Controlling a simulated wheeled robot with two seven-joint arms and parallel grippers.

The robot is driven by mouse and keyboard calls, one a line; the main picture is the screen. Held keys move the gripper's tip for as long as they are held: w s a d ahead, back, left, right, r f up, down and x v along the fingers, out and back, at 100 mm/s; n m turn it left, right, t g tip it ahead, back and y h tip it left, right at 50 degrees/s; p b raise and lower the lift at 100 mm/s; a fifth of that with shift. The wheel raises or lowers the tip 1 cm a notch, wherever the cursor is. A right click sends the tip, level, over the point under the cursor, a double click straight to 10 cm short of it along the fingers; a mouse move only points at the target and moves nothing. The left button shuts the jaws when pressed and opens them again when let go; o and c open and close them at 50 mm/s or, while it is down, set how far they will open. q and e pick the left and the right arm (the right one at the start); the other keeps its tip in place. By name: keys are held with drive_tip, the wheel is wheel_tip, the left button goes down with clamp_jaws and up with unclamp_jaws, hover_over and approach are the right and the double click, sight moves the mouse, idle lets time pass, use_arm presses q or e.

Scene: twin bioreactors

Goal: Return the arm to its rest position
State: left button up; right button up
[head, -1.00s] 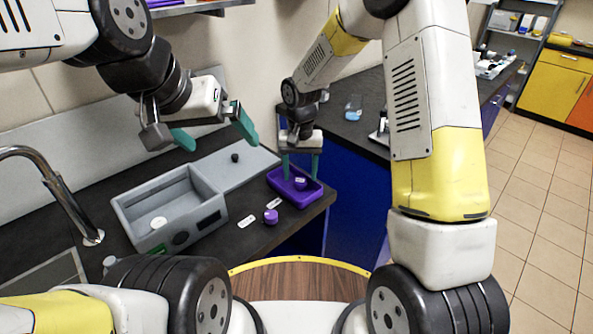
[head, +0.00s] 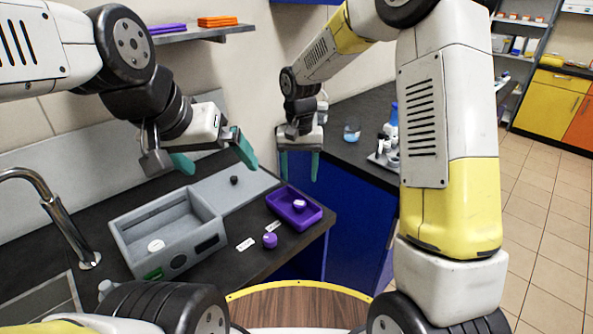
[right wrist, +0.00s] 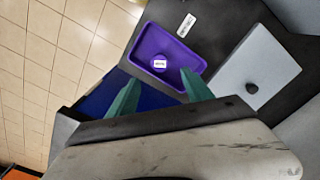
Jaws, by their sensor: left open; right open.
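My right gripper (head: 299,166) hangs open and empty above and just behind the purple tray (head: 312,219). Its green fingers (right wrist: 165,95) also show in the right wrist view, apart, with nothing between them. A purple-and-white capped piece (head: 299,204) stands inside the tray; it also shows in the right wrist view (right wrist: 158,62). My left gripper (head: 215,160) is open and empty above the grey box and its flat panel.
A second purple piece (head: 270,240) and labels (head: 245,244) lie before the tray. A tap (head: 45,195) stands at left. A wall shelf (head: 200,33) is above.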

drive_tip(key=s+d+r+t+y, duration=0.2)
drive_tip(key=s+d+r+t, duration=0.2)
drive_tip(key=s+d+r, duration=0.95)
drive_tip(key=s+r+t, duration=0.2)
drive_tip(key=s+r, duration=0.2)
drive_tip(key=s, duration=0.4)
drive_tip(key=shift+s+d+n, duration=0.3)
drive_tip(key=shift+d, duration=0.05)
